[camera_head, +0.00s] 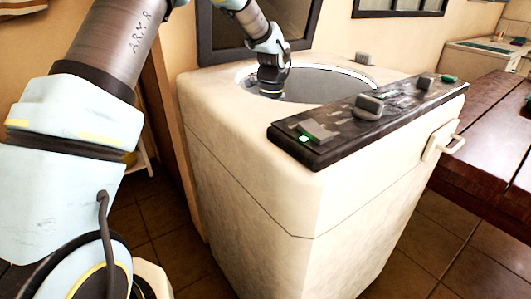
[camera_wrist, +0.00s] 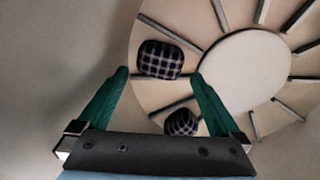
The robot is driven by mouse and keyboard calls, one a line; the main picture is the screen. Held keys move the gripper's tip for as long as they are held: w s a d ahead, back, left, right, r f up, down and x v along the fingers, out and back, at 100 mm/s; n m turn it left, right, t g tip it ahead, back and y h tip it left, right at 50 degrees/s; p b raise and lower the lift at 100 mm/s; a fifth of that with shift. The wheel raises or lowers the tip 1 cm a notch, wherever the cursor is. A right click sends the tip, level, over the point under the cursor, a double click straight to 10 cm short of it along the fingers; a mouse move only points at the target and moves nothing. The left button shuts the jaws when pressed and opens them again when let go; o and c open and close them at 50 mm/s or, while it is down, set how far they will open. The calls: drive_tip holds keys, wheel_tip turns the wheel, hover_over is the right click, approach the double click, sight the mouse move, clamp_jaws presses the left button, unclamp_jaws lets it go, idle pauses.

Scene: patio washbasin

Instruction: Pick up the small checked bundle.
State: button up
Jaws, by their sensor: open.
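Two dark blue-and-white checked bundles lie on the bottom of a round tub in the wrist view. One checked bundle (camera_wrist: 161,59) looks larger and lies just beyond my fingertips. The other checked bundle (camera_wrist: 181,122) looks smaller and rounder, and appears between my fingers, nearer the palm. My gripper (camera_wrist: 160,76) is open, with its green fingers spread and nothing held. In the head view my wrist reaches down into the tub opening (camera_head: 325,84); the fingers and both bundles are hidden there.
The tub's bottom has a pale disc (camera_wrist: 245,68) with raised radial ribs around it. The tub wall (camera_wrist: 60,50) is close on the left. The cream washer (camera_head: 260,190) has a dark control panel (camera_head: 330,135) along its front edge. A wooden table (camera_head: 490,130) stands at right.

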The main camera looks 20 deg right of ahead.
drive_tip(key=shift+a+f+p, duration=0.15)
drive_tip(key=shift+f+p, duration=0.1)
drive_tip(key=shift+f, duration=1.15)
drive_tip(key=shift+a+f+p, duration=0.15)
drive_tip(key=shift+f+p, duration=0.1)
drive_tip(key=shift+f, duration=1.15)
drive_tip(key=c, duration=1.4)
